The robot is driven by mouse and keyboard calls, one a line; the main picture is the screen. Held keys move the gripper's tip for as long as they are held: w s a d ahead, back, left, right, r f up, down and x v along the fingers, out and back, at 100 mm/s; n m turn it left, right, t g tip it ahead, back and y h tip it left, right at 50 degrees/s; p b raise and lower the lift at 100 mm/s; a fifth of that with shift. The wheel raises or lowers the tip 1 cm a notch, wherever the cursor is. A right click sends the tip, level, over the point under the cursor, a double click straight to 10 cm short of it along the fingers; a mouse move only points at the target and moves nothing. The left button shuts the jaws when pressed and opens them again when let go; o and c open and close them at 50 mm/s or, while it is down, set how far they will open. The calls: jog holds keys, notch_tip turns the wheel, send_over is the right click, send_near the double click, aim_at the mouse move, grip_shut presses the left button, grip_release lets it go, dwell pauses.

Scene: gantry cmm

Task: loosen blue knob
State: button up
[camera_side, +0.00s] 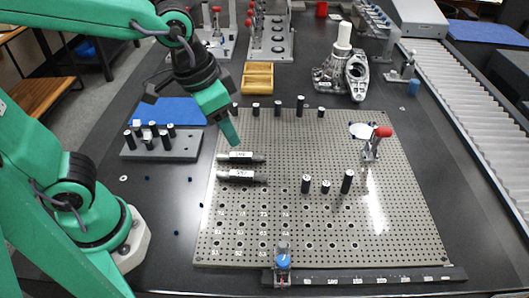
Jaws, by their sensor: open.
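The blue knob (283,261) sits on top of a small grey clamp block on a dark rail (370,279) along the front edge of the perforated plate. My gripper (231,138) is open, with green fingers pointing down. It is above the back left part of the plate, well behind and left of the knob. Nothing shows between its fingers. The knob is uncovered in this view. Whether it is tight or loose I cannot tell.
The perforated plate (400,235) carries two labelled cylinders (240,175), several dark posts and a red-tipped clamp (380,133). A grey block with posts (180,150) stands left. A yellow tray (257,78) and metal castings (340,75) are behind. The plate's front right is clear.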

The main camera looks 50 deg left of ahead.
jog(key=shift+s+a+r+n+t, duration=0.15)
jog(key=shift+s+a+r+n, duration=0.05)
jog(key=shift+a+n, duration=0.55)
jog(key=shift+s+a+r+n+t, duration=0.15)
jog(key=shift+s+a+n, duration=0.1)
jog(key=shift+a+n, duration=0.5)
jog(key=shift+s+a+r+n+t, duration=0.1)
jog(key=shift+s+a+r+n, duration=0.1)
jog(key=shift+a+n, duration=0.55)
jog(key=n+g+y, duration=0.1)
jog(key=n+g, duration=0.1)
jog(key=g, duration=0.2)
send_over(283, 260)
notch_tip(283, 260, down, 10)
jog(key=shift+f, duration=0.2)
jog(key=shift+f, duration=3.9)
